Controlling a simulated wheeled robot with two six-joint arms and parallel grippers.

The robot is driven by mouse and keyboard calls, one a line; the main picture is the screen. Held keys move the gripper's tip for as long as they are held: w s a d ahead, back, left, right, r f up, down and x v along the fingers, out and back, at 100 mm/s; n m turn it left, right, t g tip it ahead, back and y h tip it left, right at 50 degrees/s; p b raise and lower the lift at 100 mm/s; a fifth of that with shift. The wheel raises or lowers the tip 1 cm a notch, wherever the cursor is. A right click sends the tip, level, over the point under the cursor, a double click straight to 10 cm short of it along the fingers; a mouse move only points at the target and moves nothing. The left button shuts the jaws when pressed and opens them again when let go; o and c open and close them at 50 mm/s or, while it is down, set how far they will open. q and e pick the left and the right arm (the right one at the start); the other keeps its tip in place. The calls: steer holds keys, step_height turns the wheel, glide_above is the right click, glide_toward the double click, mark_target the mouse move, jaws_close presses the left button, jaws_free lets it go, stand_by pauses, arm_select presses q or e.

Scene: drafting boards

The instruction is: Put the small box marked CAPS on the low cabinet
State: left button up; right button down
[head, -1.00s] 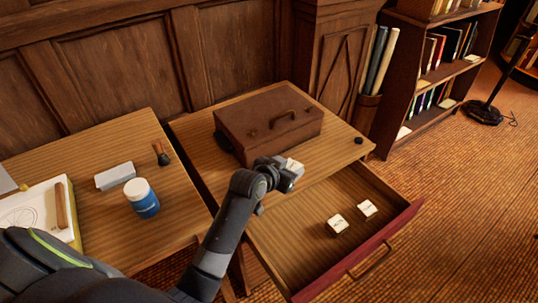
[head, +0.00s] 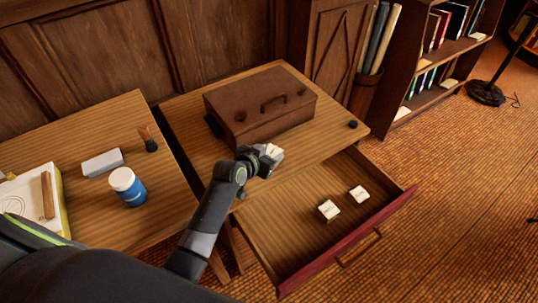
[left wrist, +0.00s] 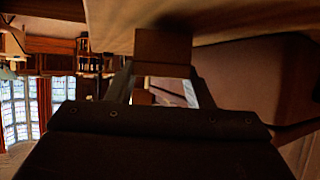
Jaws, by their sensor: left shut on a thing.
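My left gripper (head: 262,160) is shut on a small white box (head: 272,151) in the head view, over the front part of the low cabinet's wooden top (head: 325,135). I cannot tell whether the box touches the top, and its marking is not readable. In the left wrist view the box (left wrist: 162,48) shows in shadow between the fingers. Two similar small white boxes, a nearer one (head: 328,210) and a farther one (head: 358,194), lie in the cabinet's open drawer (head: 300,240). Their lettering is too small to read. My right gripper is not in view.
A brown case (head: 260,105) takes up much of the cabinet top, just behind my gripper. A small dark knob-like thing (head: 352,124) sits near the right corner. The left desk (head: 90,205) holds a blue-white jar (head: 128,187), a grey block (head: 102,162) and a brush (head: 148,139).

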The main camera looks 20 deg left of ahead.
arm_select(q)
steer(key=shift+f, duration=0.25)
steer(key=shift+f, duration=0.2)
steer(key=o, duration=1)
steer(key=shift+r, duration=0.1)
steer(key=shift+s+r, duration=0.1)
steer(key=shift+r, duration=0.05)
steer(key=v, duration=1.1)
steer(key=shift+s+a+r+p, duration=0.1)
steer(key=shift+s+r+p, duration=0.05)
steer(key=shift+s+p, duration=0.2)
